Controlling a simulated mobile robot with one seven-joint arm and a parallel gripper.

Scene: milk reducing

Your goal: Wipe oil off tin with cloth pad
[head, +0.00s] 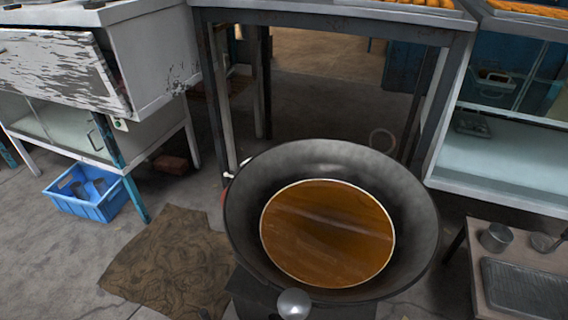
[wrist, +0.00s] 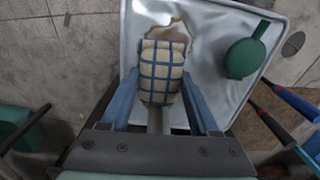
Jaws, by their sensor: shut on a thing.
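My gripper (wrist: 160,78) shows in the wrist view with its two blue fingers on either side of the cloth pad (wrist: 161,68). The pad is cream with a blue check, and the gripper is shut on it. Beyond the pad is a shiny silver tin surface (wrist: 215,25) with a raised rim. The head view does not show the gripper.
A green round object with a handle (wrist: 243,58) lies over the tin's right side. Red and blue handles (wrist: 290,98) are at the right. In the head view, a wide dark pan (head: 410,215) holds brown liquid (head: 325,235). A blue crate (head: 85,205) sits on the floor at left.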

